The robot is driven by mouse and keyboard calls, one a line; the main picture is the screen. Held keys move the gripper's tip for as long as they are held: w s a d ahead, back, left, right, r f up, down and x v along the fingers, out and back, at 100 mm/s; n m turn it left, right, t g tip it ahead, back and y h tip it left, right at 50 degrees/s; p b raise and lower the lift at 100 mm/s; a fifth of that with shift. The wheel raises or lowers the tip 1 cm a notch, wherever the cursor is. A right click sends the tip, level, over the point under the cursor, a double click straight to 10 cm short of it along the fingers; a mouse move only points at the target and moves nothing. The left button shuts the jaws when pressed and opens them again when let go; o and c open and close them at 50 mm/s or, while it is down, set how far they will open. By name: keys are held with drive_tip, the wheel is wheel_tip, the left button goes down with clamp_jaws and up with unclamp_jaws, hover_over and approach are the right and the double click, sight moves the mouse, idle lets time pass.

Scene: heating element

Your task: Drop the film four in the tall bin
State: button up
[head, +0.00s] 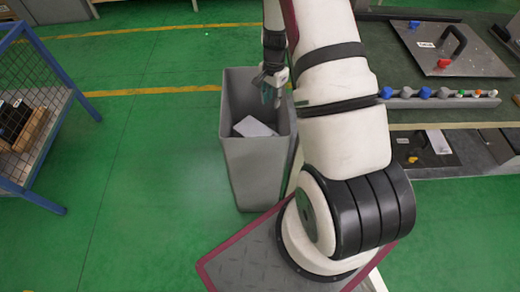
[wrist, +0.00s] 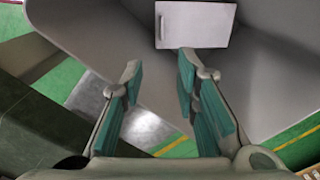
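The tall grey bin (head: 258,165) stands upright on the floor, open at the top. A pale flat rectangular piece (head: 254,127), which appears to be the film, lies inside it; no number is readable. It also shows in the wrist view as a light grey rectangle (wrist: 196,25) with a small dark mark near its left edge, beyond my fingertips and apart from them. My gripper (head: 271,97) points down at the bin's mouth, near the right side. In the wrist view my gripper (wrist: 158,72) has its green-padded fingers apart, with nothing visibly held between them.
A bench at the right holds a dark plate with a black handle (head: 455,42) and a rail with several coloured knobs (head: 440,100). A blue-framed mesh cart (head: 40,110) stands at the left. Green floor between the cart and the bin is clear.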

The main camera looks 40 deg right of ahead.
wheel_tip(320, 180, up, 12)
idle(0.6)
idle(0.5)
